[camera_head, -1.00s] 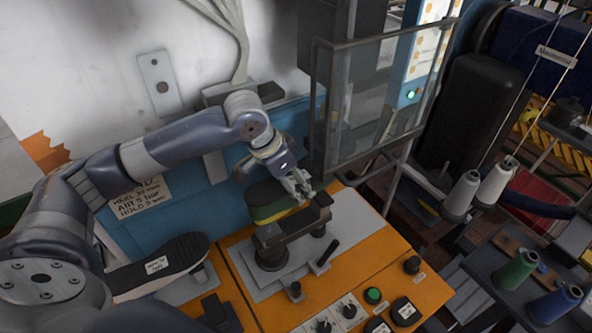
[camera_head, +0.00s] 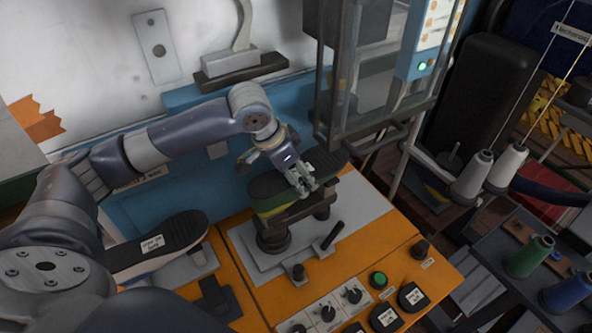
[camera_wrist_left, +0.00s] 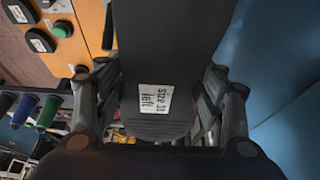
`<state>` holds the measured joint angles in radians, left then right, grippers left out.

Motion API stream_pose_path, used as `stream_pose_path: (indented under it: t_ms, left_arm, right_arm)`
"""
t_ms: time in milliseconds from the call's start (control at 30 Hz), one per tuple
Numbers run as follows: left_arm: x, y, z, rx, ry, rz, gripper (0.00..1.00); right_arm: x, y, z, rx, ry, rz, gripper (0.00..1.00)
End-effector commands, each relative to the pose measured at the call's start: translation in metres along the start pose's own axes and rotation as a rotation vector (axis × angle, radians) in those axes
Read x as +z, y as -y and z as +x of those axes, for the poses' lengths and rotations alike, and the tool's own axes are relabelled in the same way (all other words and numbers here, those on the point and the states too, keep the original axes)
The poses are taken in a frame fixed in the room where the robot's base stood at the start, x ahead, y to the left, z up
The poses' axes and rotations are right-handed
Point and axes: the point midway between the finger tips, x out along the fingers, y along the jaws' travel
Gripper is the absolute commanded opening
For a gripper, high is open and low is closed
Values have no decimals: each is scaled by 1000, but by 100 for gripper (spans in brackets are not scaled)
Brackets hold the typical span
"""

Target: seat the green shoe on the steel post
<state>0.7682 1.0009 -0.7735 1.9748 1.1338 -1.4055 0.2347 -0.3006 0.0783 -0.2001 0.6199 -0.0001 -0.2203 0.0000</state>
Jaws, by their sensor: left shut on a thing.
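The green shoe (camera_head: 264,202) is sole up, its dark sole on top and a green and yellow side showing. My left gripper (camera_head: 304,183) is shut on it, fingers across its width. In the left wrist view the dark sole (camera_wrist_left: 172,50), with a white size label, lies between the two fingers (camera_wrist_left: 160,105). The steel post (camera_head: 272,238) stands on a grey plate under the shoe, with a dark bracket on top. The shoe is directly over the bracket; whether they touch or are seated is hidden. My right gripper is not in view.
Another dark-soled shoe (camera_head: 160,245) lies at the left. A glass guard frame (camera_head: 365,80) stands close behind the shoe's right end. A short lever (camera_head: 332,236), knobs and a green button (camera_head: 378,279) are on the orange panel in front. Thread spools (camera_head: 528,256) are at right.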

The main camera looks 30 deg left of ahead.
Motion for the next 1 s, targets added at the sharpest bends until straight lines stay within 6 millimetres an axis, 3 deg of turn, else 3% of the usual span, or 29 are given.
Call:
stream_pose_path:
  t_ms: [833, 867, 933, 1000]
  left_arm:
    - [0, 0, 2, -1, -6, 0, 12]
    - [0, 0, 2, -1, -6, 0, 68]
    - [0, 0, 2, -1, -5, 0, 84]
    - [0, 0, 3, -1, -4, 0, 87]
  right_arm:
    - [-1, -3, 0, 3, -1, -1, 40]
    - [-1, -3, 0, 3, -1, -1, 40]
    - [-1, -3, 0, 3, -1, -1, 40]
    - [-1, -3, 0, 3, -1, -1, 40]
